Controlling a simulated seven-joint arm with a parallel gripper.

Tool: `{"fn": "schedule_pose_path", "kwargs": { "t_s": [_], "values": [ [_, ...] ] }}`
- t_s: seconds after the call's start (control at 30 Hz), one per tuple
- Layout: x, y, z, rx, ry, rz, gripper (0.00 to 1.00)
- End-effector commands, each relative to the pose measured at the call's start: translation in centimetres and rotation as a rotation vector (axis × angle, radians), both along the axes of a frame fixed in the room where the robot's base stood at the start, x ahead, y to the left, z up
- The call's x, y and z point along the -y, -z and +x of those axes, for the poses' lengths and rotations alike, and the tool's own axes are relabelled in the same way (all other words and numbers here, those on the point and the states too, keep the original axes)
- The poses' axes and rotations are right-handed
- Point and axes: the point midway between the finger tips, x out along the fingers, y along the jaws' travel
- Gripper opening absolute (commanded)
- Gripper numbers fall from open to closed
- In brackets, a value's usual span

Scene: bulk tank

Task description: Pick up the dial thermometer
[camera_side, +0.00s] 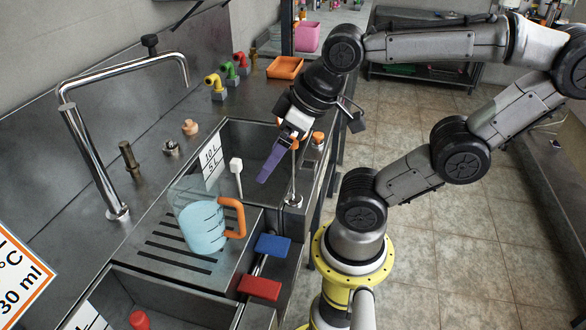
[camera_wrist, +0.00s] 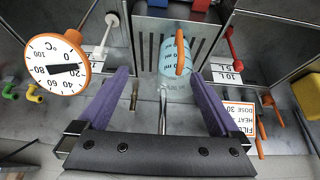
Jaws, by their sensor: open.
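The dial thermometer (camera_wrist: 57,65) shows at the left of the wrist view, with a round white face, a black pointer, °C markings and an orange rim. In the side view a bit of orange and a thin upright stem (camera_side: 293,180) show behind my gripper; they seem to belong to it, and the face is hidden there. My gripper (camera_side: 264,180) is open and empty, tilted downward above the sink edge. In the wrist view its two purple fingers (camera_wrist: 160,76) stand wide apart. The dial lies outside them, left of the left finger, and is not between the jaws.
A clear jug (camera_side: 203,228) with blue liquid and an orange handle stands on the slotted drainer. A tall tap (camera_side: 88,155) rises at the left. Blue (camera_side: 272,245) and red (camera_side: 260,288) pedals or handles sit at the front. An orange tray (camera_side: 285,67) lies behind.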

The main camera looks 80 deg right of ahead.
Motion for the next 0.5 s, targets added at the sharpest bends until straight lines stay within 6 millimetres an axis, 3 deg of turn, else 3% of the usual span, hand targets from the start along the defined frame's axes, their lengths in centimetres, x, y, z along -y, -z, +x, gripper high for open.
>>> {"fn": "schedule_pose_path", "kwargs": {
  "t_s": [0.17, 0.27, 0.5],
  "values": [
    [0.0, 0.0, -0.1, -0.005, -0.036, -0.019, 0.99],
    [0.2, 0.2, -0.7, -0.037, -0.145, -0.085, 0.99],
    [2.5, -1.7, -2.0, -0.221, -0.641, -0.392, 0.99]
  ]
}}
